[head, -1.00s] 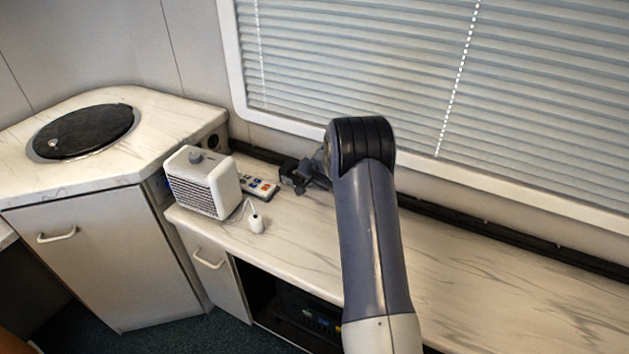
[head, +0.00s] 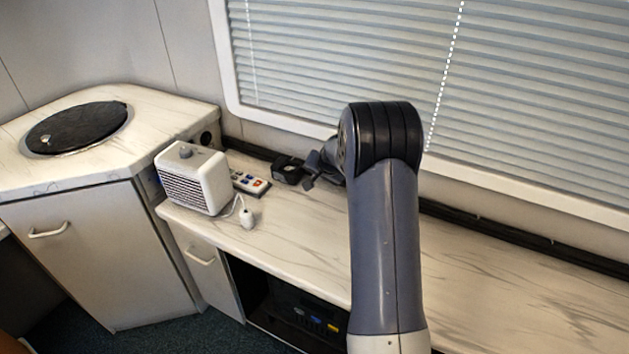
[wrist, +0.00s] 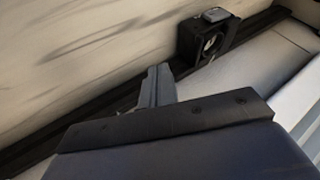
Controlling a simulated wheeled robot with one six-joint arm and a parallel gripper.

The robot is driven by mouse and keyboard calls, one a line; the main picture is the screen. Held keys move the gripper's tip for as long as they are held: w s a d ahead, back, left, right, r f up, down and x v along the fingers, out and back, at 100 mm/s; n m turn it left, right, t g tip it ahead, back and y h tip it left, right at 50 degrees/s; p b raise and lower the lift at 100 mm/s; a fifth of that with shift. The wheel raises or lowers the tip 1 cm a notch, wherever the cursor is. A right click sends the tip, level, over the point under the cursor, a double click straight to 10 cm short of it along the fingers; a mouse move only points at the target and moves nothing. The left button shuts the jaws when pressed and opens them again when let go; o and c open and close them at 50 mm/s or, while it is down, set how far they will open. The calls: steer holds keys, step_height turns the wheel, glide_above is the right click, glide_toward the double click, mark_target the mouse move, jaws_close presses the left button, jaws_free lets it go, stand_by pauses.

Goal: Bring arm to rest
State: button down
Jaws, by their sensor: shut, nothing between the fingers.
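My gripper (head: 312,169) is partly hidden behind my arm in the head view. It is above the long marble-look counter, just right of a small black box-like device. In the wrist view its fingers (wrist: 160,84) are together with nothing between them. My arm's upper link and black elbow stand upright in front of the window blind.
The black device (head: 288,169) sits at the counter's back; it also shows in the wrist view (wrist: 203,40). A white heater-like box (head: 193,178), a remote (head: 250,183) and a small white corded piece (head: 247,219) are left on the counter (head: 500,290). Its right side is clear.

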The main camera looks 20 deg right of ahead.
steer(key=shift+v, duration=2.2)
steer(key=shift+f, duration=0.15)
